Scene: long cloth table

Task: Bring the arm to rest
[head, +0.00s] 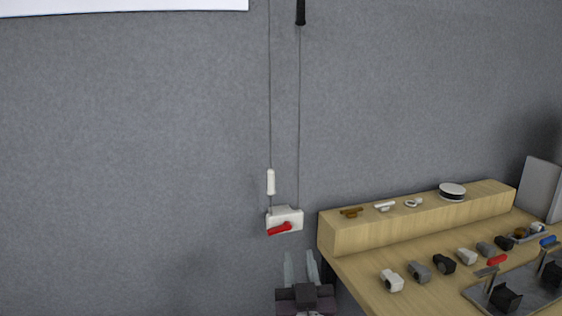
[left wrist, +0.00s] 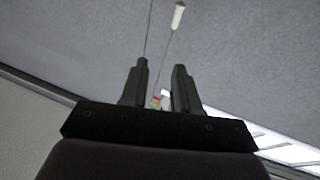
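My left gripper (head: 301,268) shows at the bottom of the head view, left of the wooden table, with its two fingers pointing up and apart. In the left wrist view its fingers (left wrist: 160,80) stand apart with nothing held between them. A white box with a red lever (head: 285,221) hangs on a cord just above the gripper in the head view. A white pull handle (head: 271,182) hangs on another cord; it also shows in the left wrist view (left wrist: 178,16). My right gripper is not in view.
The wooden table (head: 365,275) with a raised shelf (head: 375,234) stands at the right. Several small blocks, tools and a dark tray (head: 540,292) are on it. A black handle (head: 300,12) hangs at the top. The grey wall area at left is clear.

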